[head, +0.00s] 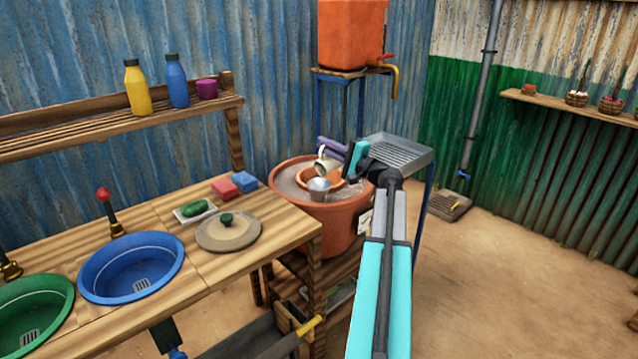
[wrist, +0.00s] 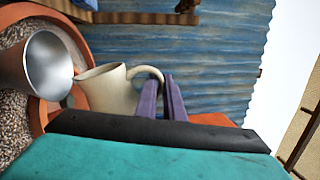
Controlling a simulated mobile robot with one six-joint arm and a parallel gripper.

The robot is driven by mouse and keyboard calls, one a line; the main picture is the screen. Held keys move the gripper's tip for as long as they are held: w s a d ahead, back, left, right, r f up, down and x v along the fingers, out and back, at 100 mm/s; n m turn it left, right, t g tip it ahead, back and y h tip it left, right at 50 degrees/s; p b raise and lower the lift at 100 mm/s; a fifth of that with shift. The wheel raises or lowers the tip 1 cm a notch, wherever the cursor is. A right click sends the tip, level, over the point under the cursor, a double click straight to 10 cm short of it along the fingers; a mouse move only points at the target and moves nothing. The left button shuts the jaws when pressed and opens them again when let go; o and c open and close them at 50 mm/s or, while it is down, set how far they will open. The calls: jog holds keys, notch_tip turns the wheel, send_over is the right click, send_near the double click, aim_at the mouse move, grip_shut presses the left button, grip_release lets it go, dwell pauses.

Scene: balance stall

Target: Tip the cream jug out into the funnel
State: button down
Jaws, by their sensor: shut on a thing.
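The cream jug (head: 328,162) is tilted above the large terracotta pot, close to the grey metal funnel (head: 318,187). In the wrist view the jug (wrist: 112,90) has its mouth toward the funnel (wrist: 48,66), and its rim appears near the funnel's edge. My gripper (head: 332,146) has purple fingers, which also show in the wrist view (wrist: 162,98), shut on the jug's handle. The funnel stands in the smaller clay pot (head: 322,177) inside the large one. The jug's inside is hidden, and I see no stream.
The large terracotta pot (head: 342,217) holds gravel-like material. A grey ribbed tray (head: 400,149) stands just right of my gripper. An orange tank (head: 350,35) with a yellow spout is behind. The wooden counter (head: 285,228) with basins lies left; open floor lies right.

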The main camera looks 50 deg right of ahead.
jog(key=shift+d+r+m+p, duration=0.1)
jog(key=shift+d+m+p, duration=0.2)
jog(key=shift+p, duration=0.25)
jog(key=shift+d+m+p, duration=0.3)
jog(key=shift+m+p, duration=0.1)
jog(key=shift+p, duration=0.35)
jog(key=d+m+p, duration=0.1)
jog(key=m+p, duration=0.1)
jog(key=p, duration=0.1)
jog(key=d+f+m+h+p, duration=0.1)
jog(key=d+m+p, duration=0.1)
jog(key=p, duration=0.2)
jog(key=shift+d+f, duration=0.1)
jog(key=shift+f, duration=0.1)
jog(key=d+m, duration=0.1)
jog(key=d+f+m+h, duration=0.1)
jog(key=d, duration=0.1)
jog(key=shift+f+p, duration=0.1)
jog(key=shift+p, duration=0.3)
jog(key=d+f+m+g+h+p, duration=0.1)
jog(key=d+f+m+g+p, duration=0.1)
jog(key=d+f+m+p, duration=0.6)
jog(key=shift+d+m+h+p, duration=0.4)
jog(key=shift+d+m+p, duration=0.5)
jog(key=shift+m+p, duration=2.75)
jog(key=shift+m, duration=0.25)
